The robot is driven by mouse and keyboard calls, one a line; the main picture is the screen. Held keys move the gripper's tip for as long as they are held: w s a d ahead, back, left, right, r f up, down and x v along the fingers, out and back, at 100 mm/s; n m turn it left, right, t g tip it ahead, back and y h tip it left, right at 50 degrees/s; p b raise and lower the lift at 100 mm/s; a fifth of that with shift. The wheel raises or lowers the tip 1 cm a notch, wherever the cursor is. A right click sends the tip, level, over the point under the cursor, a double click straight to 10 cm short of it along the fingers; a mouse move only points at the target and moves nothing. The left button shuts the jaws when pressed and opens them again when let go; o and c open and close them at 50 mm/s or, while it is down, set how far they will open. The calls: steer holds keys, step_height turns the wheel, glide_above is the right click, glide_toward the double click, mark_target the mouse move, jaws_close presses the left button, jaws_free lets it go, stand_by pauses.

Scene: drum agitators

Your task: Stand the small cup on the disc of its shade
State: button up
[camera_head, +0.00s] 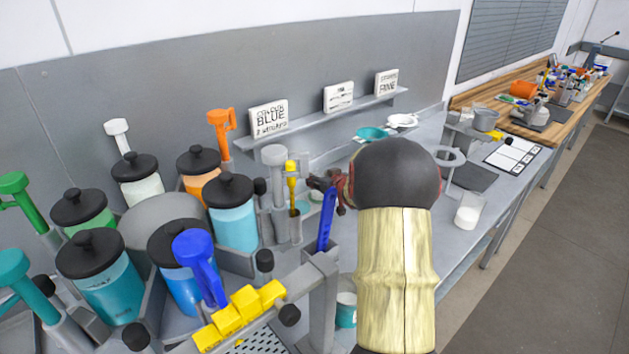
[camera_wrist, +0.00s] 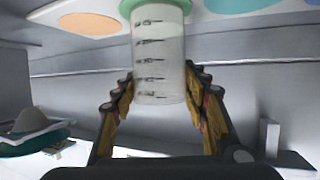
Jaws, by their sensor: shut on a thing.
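In the wrist view a small clear cup (camera_wrist: 158,75) with dark graduation marks stands between the two fingers of my gripper (camera_wrist: 162,95), which is shut on it. A green band (camera_wrist: 132,6) shows at its top edge in the picture. Beyond it is a pale surface with coloured discs: an orange disc (camera_wrist: 90,24) to the left, a blue-green disc (camera_wrist: 236,5) and another orange disc (camera_wrist: 313,2) to the right. In the head view my gripper (camera_head: 335,188) is partly hidden by my arm, and I cannot make out the held cup clearly.
Several lidded paint jars (camera_head: 232,222) with upright handles crowd the left. A yellow-handled tool (camera_head: 292,178) and a blue handle (camera_head: 326,218) stand close to my gripper. A teal dish (camera_head: 370,134), ring stand (camera_head: 452,160) and white-filled beaker (camera_head: 468,211) are on the bench to the right.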

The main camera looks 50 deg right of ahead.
steer(key=shift+d+r, duration=0.1)
steer(key=shift+r, duration=0.05)
steer(key=o, duration=1.1)
steer(key=shift+o, duration=0.2)
steer(key=shift+r, duration=0.1)
steer(key=p+v, duration=0.4)
steer(key=v, duration=0.8)
steer(key=shift+f, duration=0.2)
